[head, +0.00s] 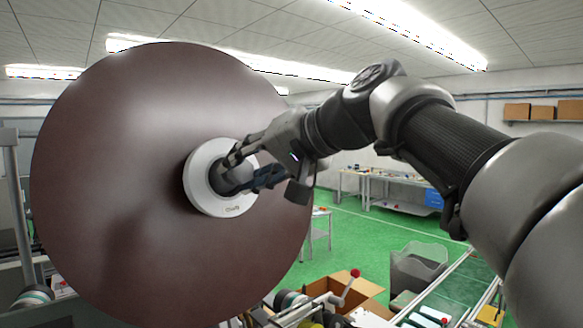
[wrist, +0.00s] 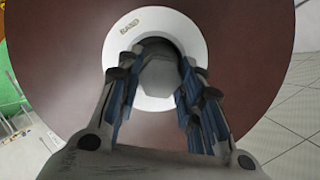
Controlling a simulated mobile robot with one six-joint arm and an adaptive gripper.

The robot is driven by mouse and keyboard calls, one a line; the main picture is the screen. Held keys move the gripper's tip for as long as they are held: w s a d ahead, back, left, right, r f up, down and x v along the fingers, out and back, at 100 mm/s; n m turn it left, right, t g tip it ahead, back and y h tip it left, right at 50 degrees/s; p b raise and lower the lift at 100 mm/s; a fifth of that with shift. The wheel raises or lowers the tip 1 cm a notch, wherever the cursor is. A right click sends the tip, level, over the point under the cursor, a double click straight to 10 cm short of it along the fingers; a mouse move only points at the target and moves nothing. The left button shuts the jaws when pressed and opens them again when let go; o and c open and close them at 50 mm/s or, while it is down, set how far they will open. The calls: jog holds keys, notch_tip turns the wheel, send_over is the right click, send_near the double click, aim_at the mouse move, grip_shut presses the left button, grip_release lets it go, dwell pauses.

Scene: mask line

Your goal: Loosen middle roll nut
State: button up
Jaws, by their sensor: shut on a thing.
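A large dark brown roll disc (head: 120,170) fills the left half of the head view. A white round hub (head: 207,190) sits at its centre, with a grey nut (head: 231,180) in the middle. My gripper (head: 247,166) reaches in from the right and is shut on the nut. In the wrist view the nut (wrist: 160,78) shows between the two blue-padded fingers of my gripper (wrist: 160,85), with the white hub (wrist: 190,30) around it. The finger contact on the nut is partly hidden in both views.
Below the disc stand an open cardboard box (head: 345,290) and a lever with a red knob (head: 355,273). A grey bin (head: 418,262) stands on the right, and workbenches (head: 400,185) stand at the back. Green floor (head: 365,235) lies open between them.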

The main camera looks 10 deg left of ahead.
jog(key=n, duration=0.3)
jog(key=shift+h, duration=0.3)
jog(key=n+t+h, duration=0.1)
jog(key=n, duration=0.2)
jog(key=shift+s+a+b, duration=0.1)
jog(key=shift+b, duration=0.2)
jog(key=n+b, duration=0.1)
jog(key=n, duration=0.3)
jog(key=shift+t+h, duration=0.4)
jog(key=shift+n+t+b, duration=0.4)
jog(key=shift+n+b, duration=0.1)
jog(key=shift+n, duration=0.7)
jog(key=shift+h, duration=0.3)
jog(key=o, duration=1.1)
jog(key=shift+c, duration=0.2)
